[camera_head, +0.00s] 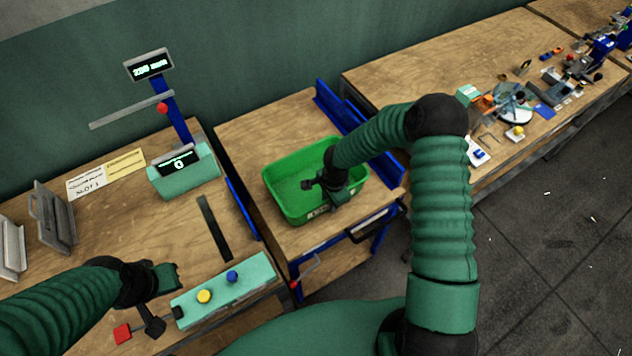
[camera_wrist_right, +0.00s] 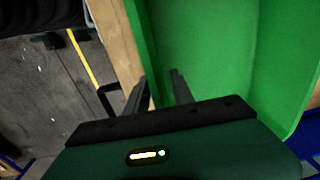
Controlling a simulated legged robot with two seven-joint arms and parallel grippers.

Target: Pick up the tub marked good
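A green open-topped tub (camera_head: 285,203) stands on the middle wooden table. It looks empty where I can see inside. A small label on its near side is partly covered and I cannot read it. My right gripper (camera_head: 312,184) is over the right part of the tub. In the right wrist view its two fingers (camera_wrist_right: 159,90) are apart, one on each side of the tub's wall line (camera_wrist_right: 137,40); contact is not clear. My left gripper (camera_head: 158,312) is over the left table, away from the tub, near the button box. Its finger gap is not clear.
The left table holds a teal button box (camera_head: 225,290), a display post (camera_head: 170,110), a scale-like box (camera_head: 184,172) and grey metal brackets (camera_head: 55,218). A blue rail (camera_head: 360,135) runs behind the tub. The right table (camera_head: 425,75) has tools and small parts at its far end.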

